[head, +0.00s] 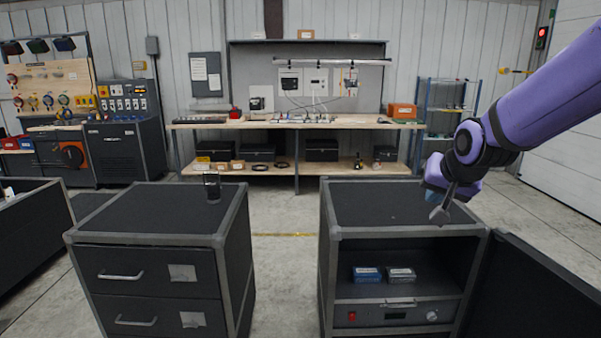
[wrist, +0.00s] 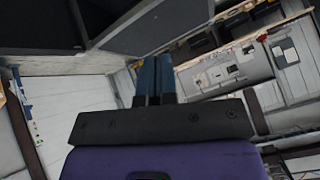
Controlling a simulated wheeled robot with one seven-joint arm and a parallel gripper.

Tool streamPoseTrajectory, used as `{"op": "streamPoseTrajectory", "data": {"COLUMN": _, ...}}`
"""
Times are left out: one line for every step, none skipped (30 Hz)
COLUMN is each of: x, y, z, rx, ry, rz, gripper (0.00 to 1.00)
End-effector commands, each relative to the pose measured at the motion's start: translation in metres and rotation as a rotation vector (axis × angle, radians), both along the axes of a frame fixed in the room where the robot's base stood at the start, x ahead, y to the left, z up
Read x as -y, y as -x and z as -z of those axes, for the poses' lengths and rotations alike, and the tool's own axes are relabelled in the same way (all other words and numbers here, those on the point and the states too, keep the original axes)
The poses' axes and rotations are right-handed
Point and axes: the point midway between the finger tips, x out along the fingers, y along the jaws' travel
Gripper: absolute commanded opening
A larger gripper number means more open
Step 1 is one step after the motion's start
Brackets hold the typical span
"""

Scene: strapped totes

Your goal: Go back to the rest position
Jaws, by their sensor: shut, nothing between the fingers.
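My gripper (head: 440,214) is at the right in the head view, at the end of my purple arm. It hangs near the right front corner of the right black cabinet (head: 372,205), in front of or above its top; I cannot tell the exact gap. In the wrist view my gripper's blue fingers (wrist: 154,80) are together with nothing between them. The right cabinet has an open compartment with a blue box (head: 367,274) and a grey box (head: 401,274) side by side on its shelf.
The cabinet's door (head: 545,300) stands open at the right. A workbench (head: 340,124) stands along the back wall. Clear floor lies between the two cabinets.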

Motion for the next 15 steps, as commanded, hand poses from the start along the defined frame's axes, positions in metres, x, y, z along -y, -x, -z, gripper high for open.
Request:
{"op": "streamPoseTrajectory", "data": {"x": 0.002, "y": 0.016, "z": -0.011, "rx": -0.005, "ry": 0.015, "rz": -0.013, "gripper": 0.00}}
{"op": "streamPoseTrajectory", "data": {"x": 0.003, "y": 0.025, "z": -0.016, "rx": -0.013, "ry": 0.027, "rz": -0.024, "gripper": 0.00}}
{"op": "streamPoseTrajectory", "data": {"x": 0.005, "y": 0.037, "z": -0.022, "rx": -0.024, "ry": 0.040, "rz": -0.037, "gripper": 0.00}}
{"op": "streamPoseTrajectory", "data": {"x": 0.006, "y": 0.047, "z": -0.026, "rx": -0.032, "ry": 0.050, "rz": -0.047, "gripper": 0.00}}
{"op": "streamPoseTrajectory", "data": {"x": 0.007, "y": 0.056, "z": -0.030, "rx": -0.039, "ry": 0.059, "rz": -0.057, "gripper": 0.00}}
{"op": "streamPoseTrajectory", "data": {"x": 0.008, "y": 0.069, "z": -0.035, "rx": -0.050, "ry": 0.072, "rz": -0.071, "gripper": 0.00}}
{"op": "streamPoseTrajectory", "data": {"x": 0.009, "y": 0.079, "z": -0.039, "rx": -0.058, "ry": 0.082, "rz": -0.081, "gripper": 0.00}}
{"op": "streamPoseTrajectory", "data": {"x": 0.010, "y": 0.089, "z": -0.042, "rx": -0.068, "ry": 0.092, "rz": -0.092, "gripper": 0.00}}
{"op": "streamPoseTrajectory", "data": {"x": 0.012, "y": 0.102, "z": -0.046, "rx": -0.078, "ry": 0.104, "rz": -0.105, "gripper": 0.00}}
{"op": "streamPoseTrajectory", "data": {"x": 0.013, "y": 0.112, "z": -0.048, "rx": -0.087, "ry": 0.113, "rz": -0.115, "gripper": 0.00}}
{"op": "streamPoseTrajectory", "data": {"x": 0.014, "y": 0.122, "z": -0.051, "rx": -0.096, "ry": 0.121, "rz": -0.125, "gripper": 0.00}}
{"op": "streamPoseTrajectory", "data": {"x": 0.015, "y": 0.135, "z": -0.054, "rx": -0.107, "ry": 0.133, "rz": -0.139, "gripper": 0.00}}
{"op": "streamPoseTrajectory", "data": {"x": 0.016, "y": 0.146, "z": -0.056, "rx": -0.115, "ry": 0.141, "rz": -0.150, "gripper": 0.00}}
{"op": "streamPoseTrajectory", "data": {"x": 0.017, "y": 0.156, "z": -0.057, "rx": -0.122, "ry": 0.149, "rz": -0.161, "gripper": 0.00}}
{"op": "streamPoseTrajectory", "data": {"x": 0.018, "y": 0.169, "z": -0.059, "rx": -0.133, "ry": 0.159, "rz": -0.175, "gripper": 0.00}}
